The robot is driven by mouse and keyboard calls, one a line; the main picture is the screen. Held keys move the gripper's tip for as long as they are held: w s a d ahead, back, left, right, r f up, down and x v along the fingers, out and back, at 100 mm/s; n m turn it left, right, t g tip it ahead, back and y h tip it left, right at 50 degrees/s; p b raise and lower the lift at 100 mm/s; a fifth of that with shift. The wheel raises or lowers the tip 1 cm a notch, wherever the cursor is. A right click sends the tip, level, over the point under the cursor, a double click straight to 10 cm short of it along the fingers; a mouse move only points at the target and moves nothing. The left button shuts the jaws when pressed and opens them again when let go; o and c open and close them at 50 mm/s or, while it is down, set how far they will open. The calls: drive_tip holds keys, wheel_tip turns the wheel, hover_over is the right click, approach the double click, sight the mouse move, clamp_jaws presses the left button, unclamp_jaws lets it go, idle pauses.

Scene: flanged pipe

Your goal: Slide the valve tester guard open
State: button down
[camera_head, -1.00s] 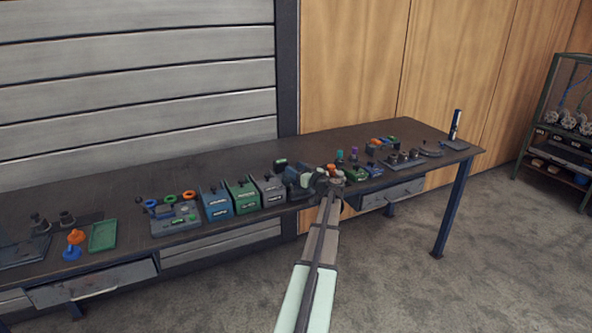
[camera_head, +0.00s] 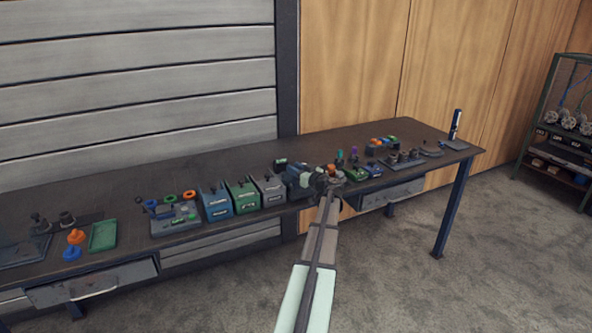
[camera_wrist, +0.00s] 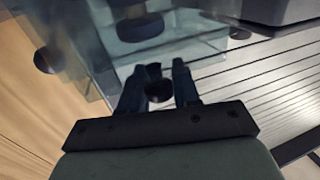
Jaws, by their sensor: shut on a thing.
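In the wrist view a clear guard (camera_wrist: 185,50) with pale see-through walls fills the top middle. A dark round knob (camera_wrist: 160,90) sits between the two fingers of my gripper (camera_wrist: 159,80), which is shut on it. In the head view the valve tester (camera_head: 299,180) is a dark blue-grey unit near the table's front edge. My gripper (camera_head: 328,178) is at its right side, and the arm hides part of that area. The guard is too small to make out in the head view, so how far it stands open cannot be told.
Grey (camera_head: 270,188), green (camera_head: 241,194) and blue (camera_head: 215,202) bins stand close left of the tester. Small coloured parts (camera_head: 357,172) lie close to its right. The back strip of the table (camera_head: 180,172) is clear. A drawer (camera_head: 392,193) hangs under the right part.

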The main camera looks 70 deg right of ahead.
drive_tip(key=w+d, duration=0.3)
drive_tip(key=shift+w+d, duration=0.1)
drive_tip(key=shift+d, duration=0.05)
idle(0.3)
drive_tip(key=c, duration=0.9)
unclamp_jaws()
drive_tip(key=v, duration=1.4)
drive_tip(key=shift+w, duration=0.1)
